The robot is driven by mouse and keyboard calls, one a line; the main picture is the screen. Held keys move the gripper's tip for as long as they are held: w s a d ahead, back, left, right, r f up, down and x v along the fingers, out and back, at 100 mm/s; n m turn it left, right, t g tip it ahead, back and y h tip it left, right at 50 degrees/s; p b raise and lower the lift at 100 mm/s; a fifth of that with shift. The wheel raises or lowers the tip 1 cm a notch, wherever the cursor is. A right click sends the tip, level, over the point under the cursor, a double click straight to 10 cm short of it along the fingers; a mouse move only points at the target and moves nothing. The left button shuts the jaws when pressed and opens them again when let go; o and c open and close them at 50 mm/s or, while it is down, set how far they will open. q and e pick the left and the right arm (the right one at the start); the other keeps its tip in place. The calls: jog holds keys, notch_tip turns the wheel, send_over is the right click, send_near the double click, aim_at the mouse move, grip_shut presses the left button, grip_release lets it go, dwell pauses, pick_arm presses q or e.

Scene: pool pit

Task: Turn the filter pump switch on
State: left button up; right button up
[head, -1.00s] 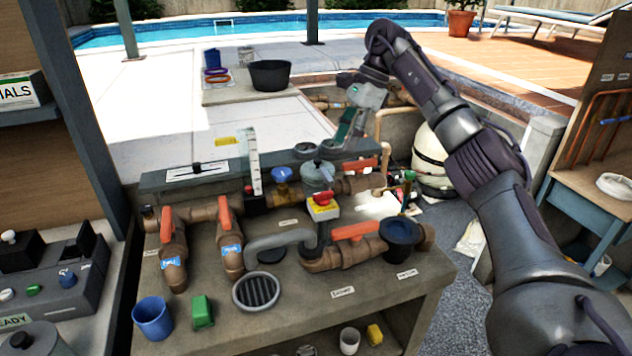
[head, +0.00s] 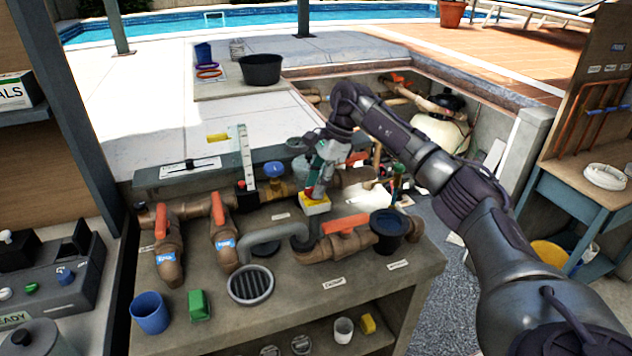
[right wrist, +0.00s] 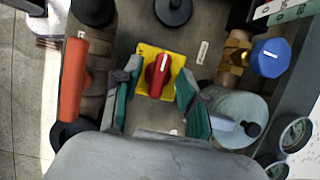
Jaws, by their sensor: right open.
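The switch is a red rotary knob (right wrist: 157,75) with a white mark, on a yellow plate (right wrist: 146,54). In the head view the yellow switch box (head: 314,208) stands on the bench among the pipes, its knob mostly hidden by my gripper. My right gripper (head: 318,192) is above it, pointing down. In the right wrist view the open green-and-grey fingers of the right gripper (right wrist: 158,77) lie either side of the knob, with visible gaps. I cannot tell how deep the fingertips reach. My left gripper is out of view.
Orange-handled valves (head: 346,224) and brown pipes crowd the switch. A blue-knobbed valve (head: 274,170) and a grey lidded canister (right wrist: 238,115) are close by. A blue cup (head: 151,313) and green block (head: 198,305) sit at the bench front.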

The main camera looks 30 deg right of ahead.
jog(key=shift+c, duration=1.1)
grip_shut()
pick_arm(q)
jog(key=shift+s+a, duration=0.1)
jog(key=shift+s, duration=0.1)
